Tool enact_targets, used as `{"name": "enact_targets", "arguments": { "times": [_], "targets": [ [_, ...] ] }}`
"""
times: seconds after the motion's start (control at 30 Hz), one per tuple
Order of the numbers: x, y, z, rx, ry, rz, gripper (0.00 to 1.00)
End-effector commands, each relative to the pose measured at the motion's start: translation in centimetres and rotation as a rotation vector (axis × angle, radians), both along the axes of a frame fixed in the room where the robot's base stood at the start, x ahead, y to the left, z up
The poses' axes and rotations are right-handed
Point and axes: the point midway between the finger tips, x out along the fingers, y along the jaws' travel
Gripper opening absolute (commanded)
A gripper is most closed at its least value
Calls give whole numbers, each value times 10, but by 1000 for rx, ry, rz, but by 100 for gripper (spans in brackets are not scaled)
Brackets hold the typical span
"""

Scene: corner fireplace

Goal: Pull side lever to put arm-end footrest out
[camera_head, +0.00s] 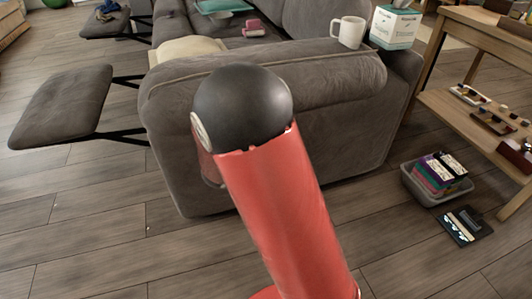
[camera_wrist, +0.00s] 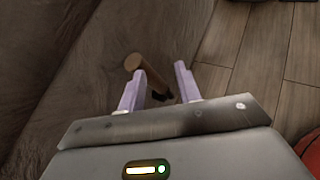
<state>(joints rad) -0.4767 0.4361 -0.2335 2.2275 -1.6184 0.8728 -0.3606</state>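The grey sofa's near arm (camera_head: 330,85) faces me in the head view. The near footrest (camera_head: 62,105) stands out to the left of the sofa on dark struts, roughly level. In the wrist view, a wooden lever (camera_wrist: 150,77) with a round end stands at the sofa's side panel (camera_wrist: 70,60). My gripper (camera_wrist: 158,68) is open, with its two pale purple fingers apart and the lever between them. The lever's round end is close to the left finger; I cannot tell whether they touch. In the head view, my red arm hides the gripper and the lever.
A second footrest (camera_head: 105,22) is out farther back, with a blue cloth on it. A white mug (camera_head: 348,31) and a tissue box (camera_head: 395,27) stand on the sofa. A grey bin (camera_head: 437,186) and a wooden shelf (camera_head: 480,115) are at right. Front-left floor is clear.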

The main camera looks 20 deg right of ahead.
Motion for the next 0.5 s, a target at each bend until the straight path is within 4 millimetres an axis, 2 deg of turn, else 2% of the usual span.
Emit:
{"name": "enact_targets", "arguments": {
  "times": [0.5],
  "targets": [
    [-20, 29, 13, 0, 0, 1, 33]
  ]
}}
